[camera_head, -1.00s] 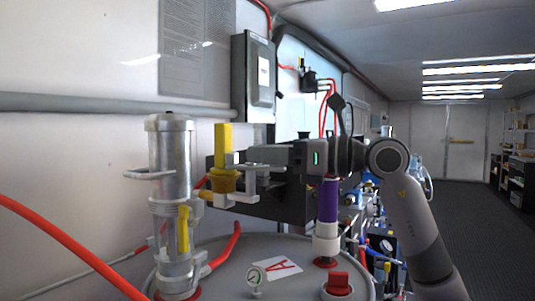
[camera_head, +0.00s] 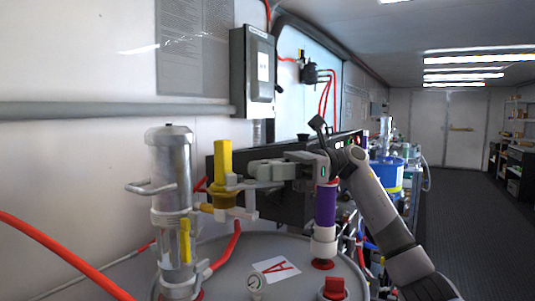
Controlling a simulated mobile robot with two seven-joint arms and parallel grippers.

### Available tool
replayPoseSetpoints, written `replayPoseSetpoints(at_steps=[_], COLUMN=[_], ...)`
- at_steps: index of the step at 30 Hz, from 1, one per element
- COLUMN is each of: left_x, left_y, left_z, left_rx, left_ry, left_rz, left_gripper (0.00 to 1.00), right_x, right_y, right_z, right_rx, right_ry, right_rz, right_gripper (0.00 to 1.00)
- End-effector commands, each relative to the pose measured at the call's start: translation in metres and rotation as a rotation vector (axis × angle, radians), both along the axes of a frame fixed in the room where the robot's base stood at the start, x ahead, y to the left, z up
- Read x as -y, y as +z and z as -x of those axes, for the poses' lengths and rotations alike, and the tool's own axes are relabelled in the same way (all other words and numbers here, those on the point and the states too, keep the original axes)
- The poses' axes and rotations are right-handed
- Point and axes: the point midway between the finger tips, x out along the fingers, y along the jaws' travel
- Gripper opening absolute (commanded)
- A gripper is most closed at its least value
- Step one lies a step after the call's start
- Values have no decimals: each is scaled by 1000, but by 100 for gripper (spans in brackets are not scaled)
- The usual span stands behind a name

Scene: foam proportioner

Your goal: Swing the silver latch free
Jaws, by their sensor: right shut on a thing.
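A thin silver latch (camera_head: 233,187) sticks out sideways at the base of an upright yellow handle (camera_head: 224,160), above a drum lid. My right gripper (camera_head: 254,178) reaches in from the right and is shut on the latch's right end. The exact contact is small and partly hidden by the fingers. A silver cylinder (camera_head: 171,165) with a silver loop (camera_head: 151,188) on its side stands to the left of the handle, apart from my gripper. My left gripper is not in view.
Below the gripper, a purple-sleeved fitting (camera_head: 325,204) and a red knob (camera_head: 334,289) stand on the grey drum lid (camera_head: 230,262). A grey wall box (camera_head: 253,72) hangs behind. The aisle (camera_head: 470,220) is clear.

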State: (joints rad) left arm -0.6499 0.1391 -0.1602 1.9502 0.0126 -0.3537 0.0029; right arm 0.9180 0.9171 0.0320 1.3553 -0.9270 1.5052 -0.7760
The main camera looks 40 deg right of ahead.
Motion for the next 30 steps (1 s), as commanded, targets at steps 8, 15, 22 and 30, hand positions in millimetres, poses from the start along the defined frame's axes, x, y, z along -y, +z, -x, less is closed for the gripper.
replayPoseSetpoints(at_steps=[8, 15, 22, 30], left_x=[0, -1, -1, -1], left_y=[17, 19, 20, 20], left_z=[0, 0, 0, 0], left_rx=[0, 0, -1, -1], left_ry=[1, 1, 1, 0], left_rz=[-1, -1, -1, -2], left_gripper=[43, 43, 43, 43], right_x=[2, 2, 2, 2], right_y=[3, 1, 0, -1], right_z=[-5, -7, -8, -8], right_rx=[3, 2, 1, 0], right_ry=[158, 233, 260, 262], right_rz=[0, 2, 2, 4], right_gripper=[0, 0, 0, 0])
